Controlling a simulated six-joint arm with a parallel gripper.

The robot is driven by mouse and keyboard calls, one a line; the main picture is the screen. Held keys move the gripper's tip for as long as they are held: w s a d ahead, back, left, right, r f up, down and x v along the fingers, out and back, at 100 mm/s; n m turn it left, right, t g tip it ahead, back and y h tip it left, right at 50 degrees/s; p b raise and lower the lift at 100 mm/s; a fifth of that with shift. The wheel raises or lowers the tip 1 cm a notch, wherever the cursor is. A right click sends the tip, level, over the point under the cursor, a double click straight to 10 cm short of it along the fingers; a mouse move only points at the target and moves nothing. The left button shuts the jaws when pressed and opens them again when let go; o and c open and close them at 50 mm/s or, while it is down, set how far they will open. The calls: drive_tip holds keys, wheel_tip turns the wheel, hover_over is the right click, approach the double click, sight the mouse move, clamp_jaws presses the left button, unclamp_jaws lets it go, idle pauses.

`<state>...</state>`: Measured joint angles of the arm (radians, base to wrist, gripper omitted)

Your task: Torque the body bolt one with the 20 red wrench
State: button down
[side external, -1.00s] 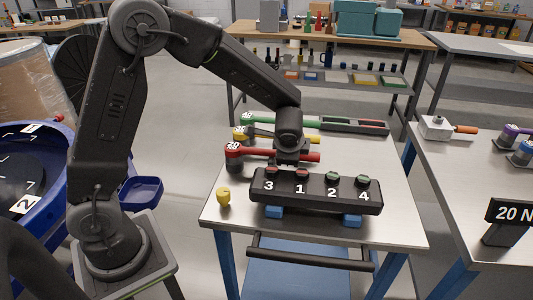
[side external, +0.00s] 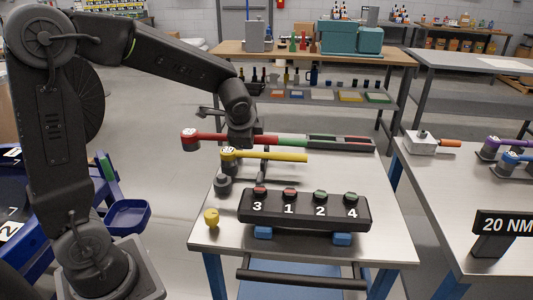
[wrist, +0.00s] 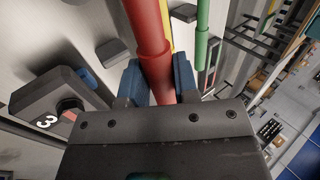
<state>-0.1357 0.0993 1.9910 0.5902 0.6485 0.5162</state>
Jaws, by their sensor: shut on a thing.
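My gripper (side external: 240,138) is shut on the red wrench (side external: 207,138) and holds it above the table. The wrench's head points left and its handle runs right. In the wrist view my blue-padded fingers (wrist: 156,85) clasp the red handle (wrist: 148,40) from both sides. The black bolt block (side external: 303,211) stands nearer the camera, on blue feet, marked 3, 1, 2, 4. Bolt one (side external: 289,193) has a red top, like bolt 3 (side external: 259,191). Bolts 2 (side external: 320,195) and 4 (side external: 351,197) have green tops. The wrench is apart from the block.
A yellow wrench (side external: 275,158) lies below the red one; a green wrench (side external: 292,141) is behind, partly hidden. A small yellow object (side external: 211,218) stands at the table's left edge. A 20 NM sign (side external: 504,224) stands on the right table. The front left tabletop is mostly clear.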

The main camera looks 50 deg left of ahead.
drive_tip(key=shift+s+a+r, duration=0.3)
drive_tip(key=shift+a+r, duration=0.1)
drive_tip(key=shift+a, duration=0.15)
drive_tip(key=shift+s+a+r, duration=0.3)
drive_tip(key=shift+a+r, duration=0.05)
drive_tip(key=shift+a, duration=0.15)
drive_tip(key=shift+s+r, duration=0.1)
drive_tip(key=shift+r, duration=0.05)
drive_tip(key=s+d+m+h, duration=0.2)
drive_tip(key=d+m, duration=0.3)
drive_tip(key=d, duration=0.5)
drive_tip(key=s+d+r+m+h, duration=0.1)
drive_tip(key=d+m, duration=0.4)
drive_tip(key=d, duration=0.5)
drive_tip(key=s+d+r+m+h, duration=0.1)
drive_tip(key=s+d+m+h, duration=0.3)
drive_tip(key=d, duration=0.6)
drive_tip(key=shift+d+m+t+h, duration=0.4)
drive_tip(key=shift+m+h, duration=0.4)
drive_tip(key=shift+m, duration=0.1)
drive_tip(key=shift+s+r, duration=0.1)
